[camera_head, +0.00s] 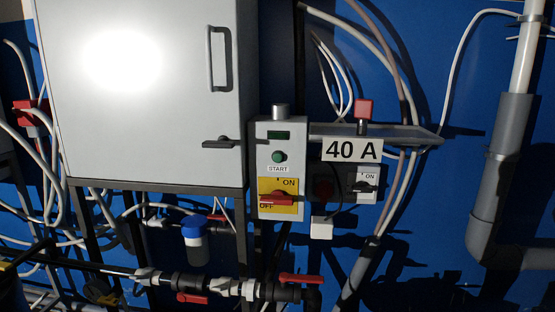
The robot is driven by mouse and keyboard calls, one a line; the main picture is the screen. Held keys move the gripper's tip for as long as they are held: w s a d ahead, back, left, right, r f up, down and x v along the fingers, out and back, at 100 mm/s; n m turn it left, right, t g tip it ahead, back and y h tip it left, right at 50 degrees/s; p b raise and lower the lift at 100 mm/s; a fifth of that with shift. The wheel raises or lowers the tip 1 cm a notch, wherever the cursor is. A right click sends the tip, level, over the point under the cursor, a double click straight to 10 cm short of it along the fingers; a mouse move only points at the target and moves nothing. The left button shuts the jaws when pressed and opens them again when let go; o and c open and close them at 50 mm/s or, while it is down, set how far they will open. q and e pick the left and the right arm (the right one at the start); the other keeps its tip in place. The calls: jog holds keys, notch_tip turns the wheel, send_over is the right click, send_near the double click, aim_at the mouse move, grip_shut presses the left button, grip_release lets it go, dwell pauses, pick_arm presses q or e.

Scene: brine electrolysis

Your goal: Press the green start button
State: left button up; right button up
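The green start button (279,157) is a small round knob on the front of a light grey control box (262,140). A START label (278,169) sits just below it, and a small dark green display (279,135) sits above it. Lower on the same box is a red rotary switch (277,198) on a yellow plate marked ON and OFF. Nothing covers the button. Neither of my grippers shows in the head view.
A large grey cabinet (140,120) with a protruding handle (220,58) stands left of the box. Pipes with red valve handles (303,279) run below. Cables hang along the blue wall.

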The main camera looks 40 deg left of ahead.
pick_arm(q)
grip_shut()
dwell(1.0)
